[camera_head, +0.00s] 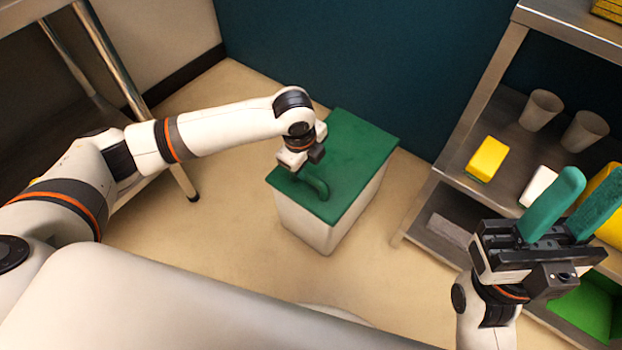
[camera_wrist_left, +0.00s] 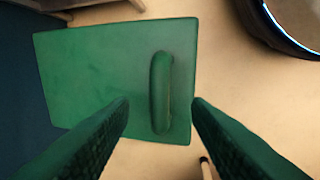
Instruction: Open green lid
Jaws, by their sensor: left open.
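The green lid (camera_head: 352,150) lies flat and closed on a white bin (camera_head: 318,232) on the floor. Its raised green handle (camera_head: 318,188) is near the lid's front edge. In the left wrist view the lid (camera_wrist_left: 95,70) is seen from above, with the handle (camera_wrist_left: 158,92) running lengthwise near its right side. My left gripper (camera_head: 306,172) is open above the handle. In the left wrist view its green-padded fingers (camera_wrist_left: 160,106) are spread on either side of the handle, not closed on it. My right gripper (camera_head: 592,186) is open and empty at the right, in front of the shelf.
A metal shelf (camera_head: 513,117) at the right holds two cups (camera_head: 541,109), a yellow block (camera_head: 487,158) and a white block (camera_head: 539,186). A metal table (camera_head: 110,70) stands at the left. A dark teal wall (camera_head: 350,60) is behind the bin. Bare floor surrounds the bin's front and left.

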